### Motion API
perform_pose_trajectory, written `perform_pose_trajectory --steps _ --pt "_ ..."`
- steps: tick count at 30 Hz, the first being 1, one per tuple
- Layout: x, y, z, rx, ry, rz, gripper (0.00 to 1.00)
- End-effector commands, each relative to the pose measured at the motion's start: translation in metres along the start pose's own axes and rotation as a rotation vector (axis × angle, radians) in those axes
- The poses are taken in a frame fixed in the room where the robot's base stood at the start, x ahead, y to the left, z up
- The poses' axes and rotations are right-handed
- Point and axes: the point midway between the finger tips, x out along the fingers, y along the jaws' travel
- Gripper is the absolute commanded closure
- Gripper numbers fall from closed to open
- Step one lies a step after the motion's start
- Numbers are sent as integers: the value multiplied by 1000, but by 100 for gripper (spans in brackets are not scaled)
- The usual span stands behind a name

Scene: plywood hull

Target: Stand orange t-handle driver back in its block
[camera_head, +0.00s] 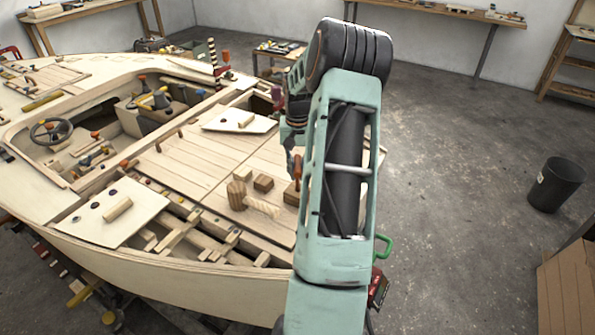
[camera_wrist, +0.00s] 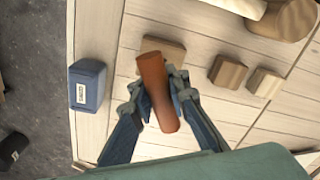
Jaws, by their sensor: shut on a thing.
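The orange t-handle driver shows in the wrist view (camera_wrist: 153,75) as an orange-brown handle between my gripper's (camera_wrist: 157,92) two fingers, which are shut on it. Its shaft and tip are hidden beneath the handle. In the head view the orange handle (camera_head: 297,167) stands over the right part of the deck, partly behind my arm. A small wooden block (camera_wrist: 174,47) lies just beyond the handle, partly covered by it. Two more small blocks (camera_wrist: 228,71) (camera_wrist: 265,82) sit to the right. I cannot tell which block is the driver's, or whether the driver touches one.
A wooden mallet (camera_head: 238,195) lies on the deck close to the blocks. A blue box (camera_wrist: 87,85) sits near the deck edge, left of the gripper in the wrist view. Loose panels (camera_head: 108,212) and open hull bays lie to the left. Bare planks surround the blocks.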

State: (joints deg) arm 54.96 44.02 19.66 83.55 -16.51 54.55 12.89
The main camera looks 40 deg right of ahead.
Motion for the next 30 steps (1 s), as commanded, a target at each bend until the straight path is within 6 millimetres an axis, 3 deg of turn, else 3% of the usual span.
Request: perform_pose_trajectory --steps 30 --pt "11 0 0 0 0 0 100"
